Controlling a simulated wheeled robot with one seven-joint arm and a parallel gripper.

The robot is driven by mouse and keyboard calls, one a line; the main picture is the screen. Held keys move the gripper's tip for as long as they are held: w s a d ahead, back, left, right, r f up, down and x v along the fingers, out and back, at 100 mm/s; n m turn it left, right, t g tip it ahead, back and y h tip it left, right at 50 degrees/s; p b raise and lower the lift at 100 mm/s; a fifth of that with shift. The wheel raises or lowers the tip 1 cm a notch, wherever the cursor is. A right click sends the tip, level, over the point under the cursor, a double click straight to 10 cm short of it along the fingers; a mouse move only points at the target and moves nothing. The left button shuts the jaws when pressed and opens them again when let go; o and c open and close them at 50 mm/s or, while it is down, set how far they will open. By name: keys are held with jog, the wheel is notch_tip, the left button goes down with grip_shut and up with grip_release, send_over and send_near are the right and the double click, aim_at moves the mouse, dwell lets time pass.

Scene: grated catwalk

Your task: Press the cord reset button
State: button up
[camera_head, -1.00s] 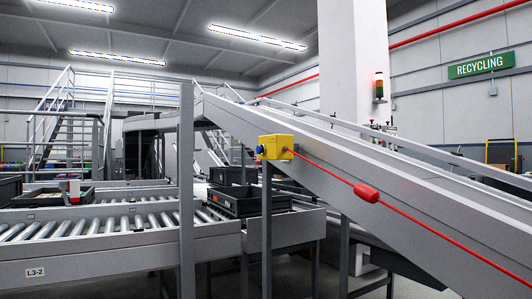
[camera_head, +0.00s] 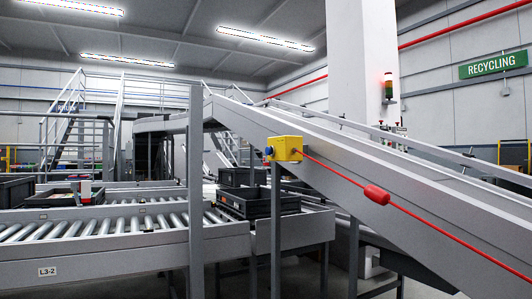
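A yellow pull-cord switch box (camera_head: 288,148) is mounted on a grey post beside the sloping conveyor, right of the picture's middle. A blue button (camera_head: 268,151) sticks out of the box's left face; this looks like the cord reset button. A red cord (camera_head: 440,226) runs from the box's right side down to the lower right, with a red bulb-shaped grip (camera_head: 376,195) on it. My gripper is not in view, and nothing of my arm shows near the box.
A roller conveyor (camera_head: 70,225) with black crates lies at left and middle; one crate (camera_head: 258,201) is behind the box's post. An upright post (camera_head: 195,190) stands left of the box. The sloping conveyor (camera_head: 430,185) fills the right. A stack light (camera_head: 388,86) shows red on the pillar.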

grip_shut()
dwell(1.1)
